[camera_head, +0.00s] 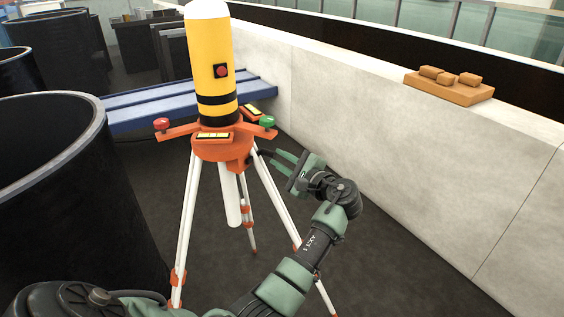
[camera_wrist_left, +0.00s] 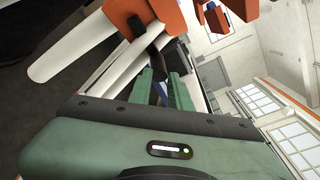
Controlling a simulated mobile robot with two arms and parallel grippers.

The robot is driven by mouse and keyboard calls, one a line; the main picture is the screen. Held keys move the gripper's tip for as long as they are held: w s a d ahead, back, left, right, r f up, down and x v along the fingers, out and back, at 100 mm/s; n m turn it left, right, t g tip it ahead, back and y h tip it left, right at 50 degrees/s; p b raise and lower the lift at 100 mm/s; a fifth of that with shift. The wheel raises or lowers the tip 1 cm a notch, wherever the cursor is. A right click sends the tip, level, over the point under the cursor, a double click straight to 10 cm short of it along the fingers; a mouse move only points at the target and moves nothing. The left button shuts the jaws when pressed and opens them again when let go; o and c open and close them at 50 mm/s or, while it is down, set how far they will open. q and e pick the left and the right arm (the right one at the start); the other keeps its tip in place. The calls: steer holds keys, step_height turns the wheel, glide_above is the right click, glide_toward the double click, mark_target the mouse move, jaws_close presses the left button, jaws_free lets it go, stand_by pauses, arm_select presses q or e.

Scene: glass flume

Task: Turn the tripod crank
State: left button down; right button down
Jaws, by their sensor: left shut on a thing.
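The tripod (camera_head: 222,147) stands on the dark floor with an orange head and white legs. A yellow cylinder (camera_head: 213,60) with black bands stands upright on it. The black crank (camera_head: 256,157) sticks out from the right side of the orange head. My left gripper (camera_head: 276,161), with green fingers, is at the crank, shut on its outer end. In the left wrist view, the black crank (camera_wrist_left: 138,27) runs toward the green fingers (camera_wrist_left: 168,88); the grip itself is partly hidden. My right gripper is in neither view.
A red knob (camera_head: 161,124) and a green knob (camera_head: 267,121) sit on the tripod's side arms. A pale wall (camera_head: 400,140) runs close on the right, with a wooden block tray (camera_head: 450,92) on top. Large black tubs (camera_head: 60,190) stand left; a blue bench (camera_head: 140,112) is behind.

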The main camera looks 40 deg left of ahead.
arm_select(q)
steer(key=shift+a+r, duration=0.15)
steer(key=shift+a, duration=0.05)
steer(key=c, duration=1.4)
jaws_free()
steer(key=shift+o, duration=0.6)
steer(key=shift+a, duration=0.2)
steer(key=shift+f, duration=0.2)
steer(key=shift+d, duration=0.15)
steer(key=b+v, duration=0.1)
steer(key=v, duration=0.6)
steer(key=shift+d+b, duration=0.3)
steer(key=shift+b, duration=0.05)
steer(key=shift+r, duration=0.1)
